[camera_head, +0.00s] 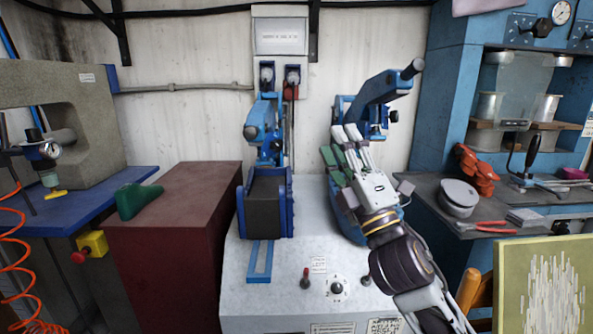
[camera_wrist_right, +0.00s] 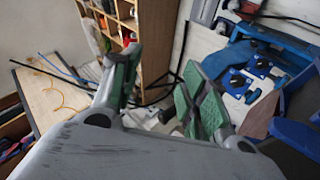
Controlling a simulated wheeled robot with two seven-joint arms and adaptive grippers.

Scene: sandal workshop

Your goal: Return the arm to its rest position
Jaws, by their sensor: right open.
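My right arm comes in from the lower right in the head view. Its gripper (camera_head: 343,143) is raised in front of the right-hand blue press unit (camera_head: 384,92), covering part of it. The fingers have green pads and stand apart with nothing between them. In the right wrist view the gripper (camera_wrist_right: 160,68) also shows two separated green-padded fingers and an empty gap. Whether the gripper touches the machine behind it cannot be told. My left gripper is in neither view.
A white machine table (camera_head: 300,262) carries a blue press with a dark block (camera_head: 264,212). A green shoe-shaped piece (camera_head: 137,200) lies on a dark red cabinet (camera_head: 172,250). A bench at right holds a grey round object (camera_head: 458,197) and red pliers (camera_head: 486,228). A patterned board (camera_head: 543,285) stands lower right.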

